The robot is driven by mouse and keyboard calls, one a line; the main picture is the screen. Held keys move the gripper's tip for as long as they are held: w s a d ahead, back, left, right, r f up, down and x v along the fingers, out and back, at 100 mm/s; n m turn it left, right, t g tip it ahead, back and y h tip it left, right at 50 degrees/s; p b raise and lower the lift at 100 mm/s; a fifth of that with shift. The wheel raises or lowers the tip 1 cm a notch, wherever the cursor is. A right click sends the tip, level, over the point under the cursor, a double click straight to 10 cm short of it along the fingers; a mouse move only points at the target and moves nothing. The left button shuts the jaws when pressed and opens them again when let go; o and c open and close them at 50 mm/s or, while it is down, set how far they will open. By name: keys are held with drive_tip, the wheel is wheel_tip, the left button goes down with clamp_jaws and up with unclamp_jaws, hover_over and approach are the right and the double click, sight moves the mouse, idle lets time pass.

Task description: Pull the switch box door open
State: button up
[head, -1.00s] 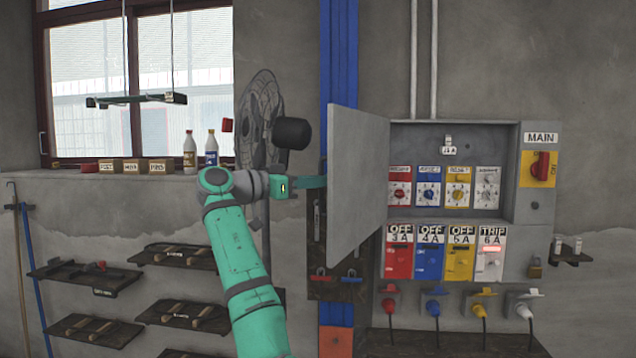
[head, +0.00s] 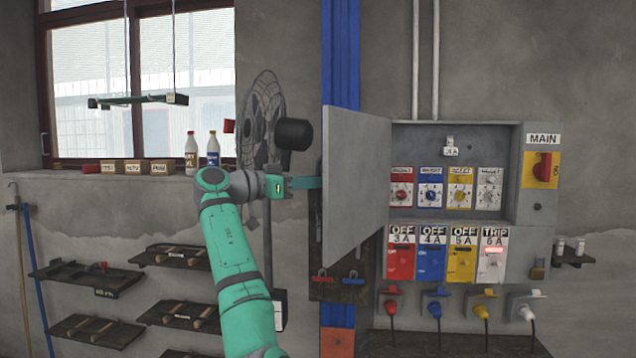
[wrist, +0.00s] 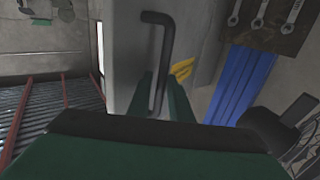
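The grey switch box (head: 517,254) hangs on the wall at the right in the head view. Its door (head: 356,185) stands open, swung out to the left, with the inside of the box exposed. My gripper (head: 316,182) is at the door's free left edge, and its fingertips are partly hidden there. In the wrist view, the dark bent bar handle (wrist: 156,50) stands on the door's outer face (wrist: 128,45).
Inside the box are coloured switches (head: 430,195); plugs with cables (head: 436,308) hang below. A blue post (head: 341,60) and a black fan (head: 265,115) stand behind the door and arm. Small shelves (head: 175,255) line the wall at lower left.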

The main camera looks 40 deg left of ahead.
drive_tip(key=v, duration=1.1)
drive_tip(key=shift+w, duration=0.1)
idle(0.4)
